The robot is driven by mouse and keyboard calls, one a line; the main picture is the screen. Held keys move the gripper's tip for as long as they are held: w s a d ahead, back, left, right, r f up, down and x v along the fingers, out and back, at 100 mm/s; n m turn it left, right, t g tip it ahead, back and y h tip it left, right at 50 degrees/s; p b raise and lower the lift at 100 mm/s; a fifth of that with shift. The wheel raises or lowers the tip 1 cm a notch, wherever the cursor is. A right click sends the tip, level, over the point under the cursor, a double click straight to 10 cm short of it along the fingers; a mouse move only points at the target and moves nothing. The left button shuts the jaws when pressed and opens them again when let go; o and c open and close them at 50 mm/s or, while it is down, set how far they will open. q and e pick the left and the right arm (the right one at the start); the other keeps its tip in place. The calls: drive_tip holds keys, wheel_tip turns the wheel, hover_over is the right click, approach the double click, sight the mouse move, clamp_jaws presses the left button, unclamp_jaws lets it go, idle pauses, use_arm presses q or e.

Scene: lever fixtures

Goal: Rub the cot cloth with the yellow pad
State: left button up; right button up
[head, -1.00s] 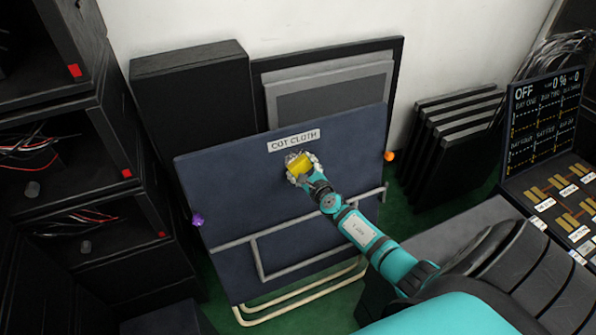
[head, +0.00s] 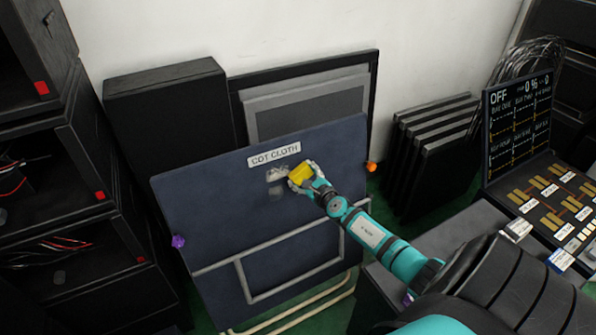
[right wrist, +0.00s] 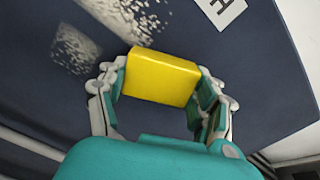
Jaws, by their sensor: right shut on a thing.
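The cot cloth (head: 215,205) is a dark blue upright panel, tilted back, with a white "COT CLOTH" label near its top. My right gripper (head: 302,176) is shut on the yellow pad (head: 301,173), just below and right of the label. In the right wrist view the yellow pad (right wrist: 160,77) sits between the two fingers, in front of the cloth (right wrist: 250,90). I cannot tell whether it touches the cloth. Pale speckled patches (head: 278,176) show on the cloth left of the pad. My left gripper is not in view.
A grey tube frame (head: 240,270) crosses the cloth's lower part. Black shelves (head: 60,220) stand at the left, dark panels (head: 430,150) at the right. A control console (head: 535,190) is at far right. A purple knob (head: 178,241) and an orange knob (head: 371,166) flank the cloth.

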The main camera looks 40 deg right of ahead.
sight(257, 182)
drive_tip(key=shift+w+d+r+p, duration=0.1)
drive_tip(key=shift+w+r+p, duration=0.05)
drive_tip(key=shift+r+p, duration=0.85)
drive_tip(key=shift+w+a+p, duration=0.2)
drive_tip(key=shift+a+p, duration=0.15)
drive_tip(key=shift+a, duration=0.35)
drive_tip(key=shift+w+a+p, duration=0.15)
drive_tip(key=shift+a+p, duration=0.2)
drive_tip(key=shift+a, duration=0.35)
drive_tip(key=shift+w+a, duration=0.15)
drive_tip(key=shift+a, duration=0.35)
drive_tip(key=shift+w+a+p, duration=0.2)
drive_tip(key=shift+a+p, duration=0.2)
drive_tip(key=shift+a, duration=0.35)
drive_tip(key=shift+w+a+p, duration=0.15)
drive_tip(key=shift+a+p, duration=0.25)
drive_tip(key=shift+a, duration=0.4)
drive_tip(key=shift+w+a+p, duration=0.2)
drive_tip(key=shift+a+p, duration=0.2)
drive_tip(key=shift+a, duration=0.35)
drive_tip(key=shift+w+a+f+p, duration=0.1)
drive_tip(key=shift+w+a+p, duration=0.15)
drive_tip(key=shift+a, duration=0.65)
drive_tip(key=shift+w+a+r+p, duration=0.1)
drive_tip(key=shift+w+a+p, duration=0.1)
drive_tip(key=shift+a, duration=0.7)
drive_tip(key=shift+w+a+f+p, duration=0.1)
drive_tip(key=shift+w+a+p, duration=0.15)
drive_tip(key=shift+a, duration=0.65)
drive_tip(key=shift+s, duration=0.2)
